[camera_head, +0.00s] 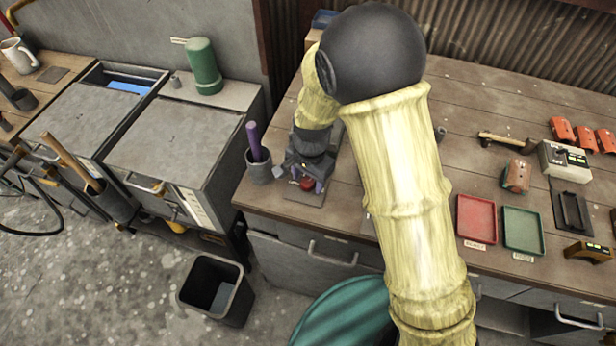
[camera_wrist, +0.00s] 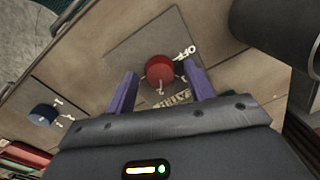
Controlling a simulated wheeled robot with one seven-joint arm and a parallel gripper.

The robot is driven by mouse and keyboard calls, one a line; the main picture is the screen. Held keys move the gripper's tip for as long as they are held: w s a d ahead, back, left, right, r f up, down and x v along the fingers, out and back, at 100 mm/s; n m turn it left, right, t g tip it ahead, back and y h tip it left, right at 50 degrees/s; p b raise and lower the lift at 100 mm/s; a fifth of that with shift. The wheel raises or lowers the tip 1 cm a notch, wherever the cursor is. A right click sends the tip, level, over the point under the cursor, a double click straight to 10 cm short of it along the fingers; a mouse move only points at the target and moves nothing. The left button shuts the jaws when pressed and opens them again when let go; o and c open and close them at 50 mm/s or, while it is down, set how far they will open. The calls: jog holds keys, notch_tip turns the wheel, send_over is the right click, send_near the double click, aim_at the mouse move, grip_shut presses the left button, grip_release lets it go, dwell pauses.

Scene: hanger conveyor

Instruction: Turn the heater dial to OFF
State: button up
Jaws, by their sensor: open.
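The heater dial is a round red knob (camera_wrist: 160,71) on a grey plate (camera_wrist: 125,50) in the wrist view. White OFF lettering stands at its upper right, and more white lettering lies below it. My gripper (camera_wrist: 162,88) has its two purple fingers apart, one on each side of the knob, with nothing gripped. Whether the fingers touch the knob I cannot tell. In the head view my gripper (camera_head: 307,184) is over the bench's left end, with the red knob (camera_head: 308,184) at its fingers. My arm hides part of the bench there.
A second, blue knob (camera_wrist: 43,115) is at the left in the wrist view. A dark cup (camera_head: 259,172) holding a purple-handled item stands just left of my gripper. A red tray (camera_head: 476,219) and green tray (camera_head: 523,231) lie farther right. A black bin (camera_head: 216,288) stands on the floor.

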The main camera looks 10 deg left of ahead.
jog(key=c, duration=1)
jog(key=shift+o, duration=0.2)
